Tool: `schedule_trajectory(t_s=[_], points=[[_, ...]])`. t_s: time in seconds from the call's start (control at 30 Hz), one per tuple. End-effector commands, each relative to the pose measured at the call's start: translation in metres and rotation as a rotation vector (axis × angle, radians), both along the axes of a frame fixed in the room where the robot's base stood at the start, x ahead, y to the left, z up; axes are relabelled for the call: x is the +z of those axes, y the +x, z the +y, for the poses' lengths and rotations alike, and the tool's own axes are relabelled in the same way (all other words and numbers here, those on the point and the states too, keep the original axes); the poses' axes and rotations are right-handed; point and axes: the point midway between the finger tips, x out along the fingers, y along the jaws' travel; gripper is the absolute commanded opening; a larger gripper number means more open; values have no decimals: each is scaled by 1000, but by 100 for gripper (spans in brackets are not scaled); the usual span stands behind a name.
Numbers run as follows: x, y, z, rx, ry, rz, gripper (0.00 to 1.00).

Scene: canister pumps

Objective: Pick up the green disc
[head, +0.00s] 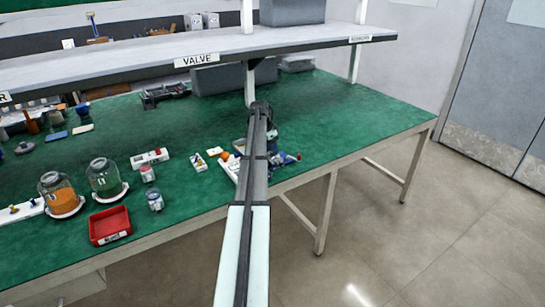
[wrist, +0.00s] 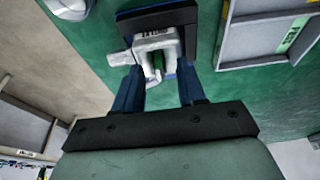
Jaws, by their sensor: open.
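In the wrist view my gripper (wrist: 160,72) is open, with its two blue fingers apart. A small green piece (wrist: 157,64), which looks like the green disc seen nearly edge-on, shows between the fingertips. It sits against a pale holder (wrist: 150,43) with a dark label. I cannot tell whether either finger touches it. A dark block stands just beyond the holder. In the head view my arm covers the middle of the table, and the green disc cannot be made out there.
On the green table (head: 345,110) stand a jar with orange contents (head: 60,190), a jar with green contents (head: 105,180) and a red tray (head: 110,225). A shelf (head: 130,68) runs above the table. A grey tray (wrist: 265,40) lies right of my gripper in the wrist view.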

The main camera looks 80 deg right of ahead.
Motion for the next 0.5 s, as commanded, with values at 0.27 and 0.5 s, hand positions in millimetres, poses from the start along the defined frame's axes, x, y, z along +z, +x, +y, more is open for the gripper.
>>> schedule_trajectory(t_s=[0.27,0.5], points=[[-5,-1,-1,-1,0,0,40],[-6,-1,-1,-1,1,-1,18]])
